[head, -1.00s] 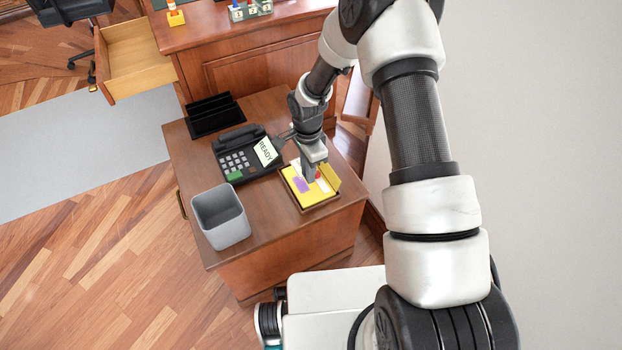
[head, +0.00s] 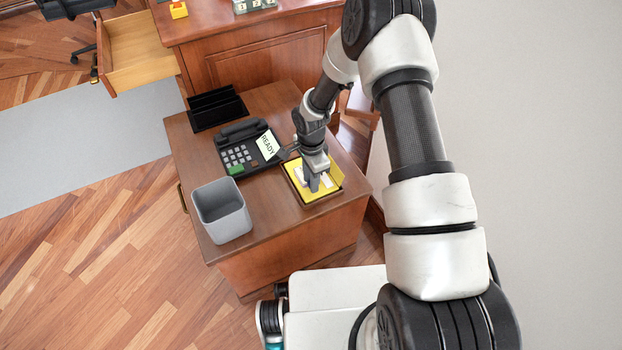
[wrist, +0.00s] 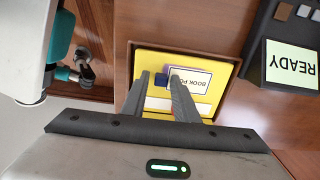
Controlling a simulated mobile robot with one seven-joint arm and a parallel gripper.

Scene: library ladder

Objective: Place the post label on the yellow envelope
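The yellow envelope (head: 331,195) lies on the side table at its right front, in a shallow holder; it also shows in the wrist view (wrist: 150,60). A white label (wrist: 200,87) with a blue border and the letters "BOOK PO" lies over the envelope, its rest hidden by a finger. A small dark blue block (wrist: 160,80) is at the label's left end. My gripper (wrist: 158,75) is low over the envelope, its fingers on either side of the block with a gap at the left finger. It looks open.
A telephone (head: 240,155) with a "READY" card (head: 267,145) stands left of the envelope. A grey bin (head: 222,210) is at the table's front left. A black tray (head: 216,109) is behind the phone. A white strip (wrist: 150,116) crosses the envelope's lower part.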

